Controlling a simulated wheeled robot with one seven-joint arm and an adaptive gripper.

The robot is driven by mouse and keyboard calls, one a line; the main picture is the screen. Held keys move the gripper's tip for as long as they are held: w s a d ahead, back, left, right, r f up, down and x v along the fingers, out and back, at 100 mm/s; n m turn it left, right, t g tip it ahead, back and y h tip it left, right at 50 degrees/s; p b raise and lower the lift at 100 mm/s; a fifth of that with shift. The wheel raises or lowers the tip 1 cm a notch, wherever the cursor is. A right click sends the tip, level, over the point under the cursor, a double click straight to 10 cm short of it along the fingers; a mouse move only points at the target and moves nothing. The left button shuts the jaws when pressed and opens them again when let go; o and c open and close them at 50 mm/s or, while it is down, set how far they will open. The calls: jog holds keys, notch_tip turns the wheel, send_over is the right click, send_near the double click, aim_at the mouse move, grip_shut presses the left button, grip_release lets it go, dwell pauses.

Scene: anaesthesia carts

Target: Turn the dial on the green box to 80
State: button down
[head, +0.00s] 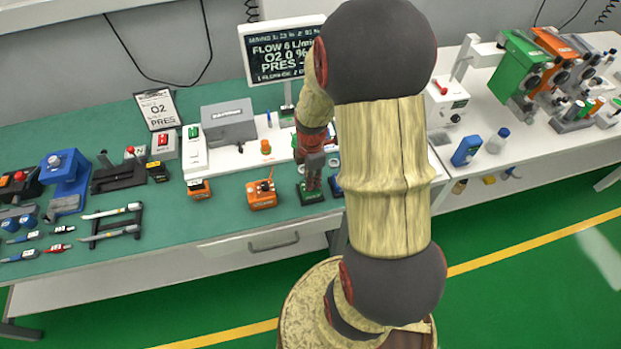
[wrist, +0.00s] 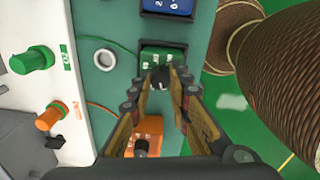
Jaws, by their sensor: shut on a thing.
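The small green box (head: 311,194) stands near the front edge of the green bench top. In the wrist view the green box (wrist: 163,55) has a black dial (wrist: 161,77) on it. My gripper (wrist: 161,88) points at the box with its fingertips on either side of the dial, shut on it. In the head view my gripper (head: 312,178) comes down onto the box from above and hides the dial. The dial's scale and setting cannot be read. The screen (head: 284,52) shows flow 6 L/min and O2 0 %, with its right part hidden by my arm.
An orange box (head: 262,195) with a knob is left of the green box; it also shows in the wrist view (wrist: 150,127). A blue box (wrist: 167,6) is on the other side. A white panel (wrist: 45,50) carries green and orange knobs. A drawer handle (head: 273,241) is below the bench edge.

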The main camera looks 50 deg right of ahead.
jog(key=m+p, duration=0.1)
jog(key=m, duration=0.3)
jog(key=shift+m+p, duration=0.3)
jog(key=shift+m, duration=0.1)
jog(key=m+p, duration=0.1)
jog(key=m, duration=0.3)
jog(key=m+p, duration=0.1)
jog(key=m, duration=0.8)
jog(key=shift+m+g, duration=0.3)
jog(key=m, duration=0.4)
jog(key=shift+w+p, duration=0.1)
jog(key=shift+p, duration=0.2)
jog(key=m, duration=0.9)
jog(key=shift+m+p, duration=0.4)
jog(key=shift+m, duration=1.4)
